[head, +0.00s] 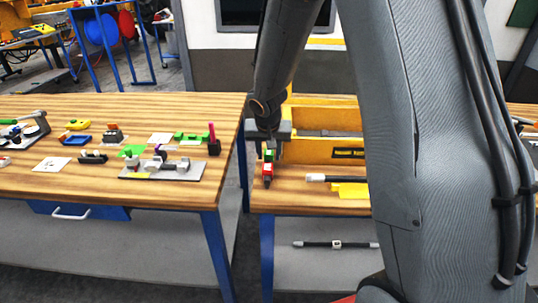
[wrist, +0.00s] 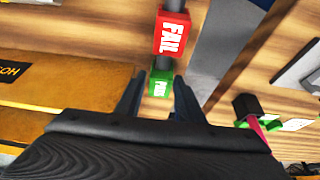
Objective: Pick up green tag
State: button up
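The green tag (wrist: 160,84) is a small block with white lettering. In the wrist view it appears between the two fingers of my gripper (wrist: 157,88), which are open with gaps on both sides of it. A red tag (wrist: 172,34) marked FAIL lies just beyond it, with a dark piece between the two. In the head view the green tag (head: 268,154) is partly hidden under my gripper (head: 268,136), and the red tag (head: 267,170) is nearer the table's front edge. The remaining height above the green tag is hard to tell.
A yellow bin (head: 320,150) stands right beside the tags. A dark rod with white ends (head: 335,179) and a yellow piece (head: 349,191) lie to the right. A gap separates this table from the left table (head: 100,180), which carries several small parts, including a pink-handled block (head: 213,142).

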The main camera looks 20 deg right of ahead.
jog(key=shift+c, duration=0.5)
jog(key=c, duration=0.5)
jog(key=shift+r, duration=0.15)
